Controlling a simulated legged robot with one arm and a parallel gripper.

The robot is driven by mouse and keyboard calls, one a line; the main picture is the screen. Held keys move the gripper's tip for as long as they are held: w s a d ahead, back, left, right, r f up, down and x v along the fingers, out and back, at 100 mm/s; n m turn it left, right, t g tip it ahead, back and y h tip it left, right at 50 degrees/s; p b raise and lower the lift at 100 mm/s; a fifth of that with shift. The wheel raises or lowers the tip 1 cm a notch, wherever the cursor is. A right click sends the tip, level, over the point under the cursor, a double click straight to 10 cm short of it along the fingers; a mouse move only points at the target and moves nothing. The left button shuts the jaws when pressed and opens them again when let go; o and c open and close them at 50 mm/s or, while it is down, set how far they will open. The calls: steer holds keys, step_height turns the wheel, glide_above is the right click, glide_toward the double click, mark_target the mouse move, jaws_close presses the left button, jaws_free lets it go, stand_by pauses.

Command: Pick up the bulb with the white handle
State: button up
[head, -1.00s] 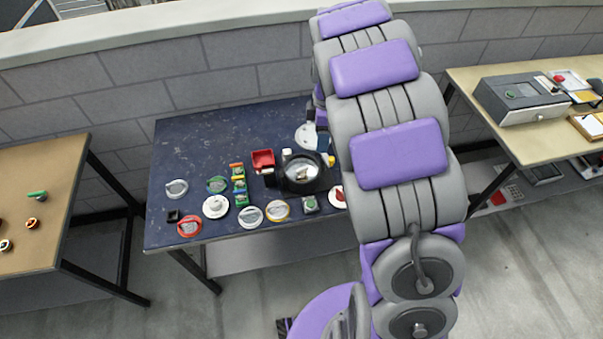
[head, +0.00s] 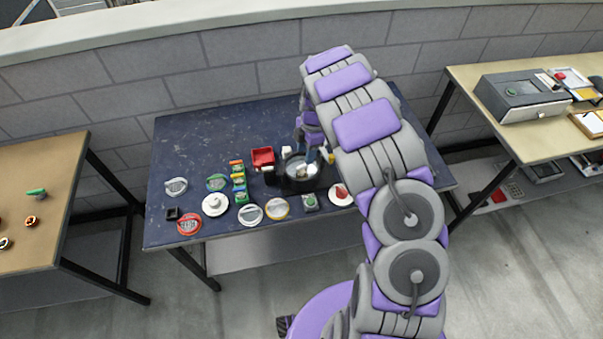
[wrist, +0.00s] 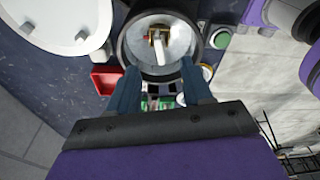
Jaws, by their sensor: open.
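A bulb with a white handle (wrist: 154,74) appears to lie in the shiny round bowl of a black-rimmed unit (wrist: 123,45); brass and red parts show at its far end. In the head view the black unit (head: 283,180) sits mid-table, and the bulb is too small to make out clearly. My gripper (wrist: 158,68) is open, with its two blue fingers on either side of the white handle in the wrist view. I cannot tell whether they touch it. In the head view my gripper (head: 306,157) is over the bowl, partly hidden by my arm.
A large white disc (wrist: 62,18) is near my gripper. Tan tables stand left (head: 45,225) and right (head: 530,130).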

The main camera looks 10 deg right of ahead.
mark_target(302, 166)
steer(key=f, duration=0.2)
steer(key=a+f+b, duration=0.1)
steer(key=f, duration=0.5)
steer(key=shift+s+a+f+b, duration=0.1)
steer(key=shift+a+f+b, duration=0.15)
steer(key=shift+b, duration=0.1)
jaws_close()
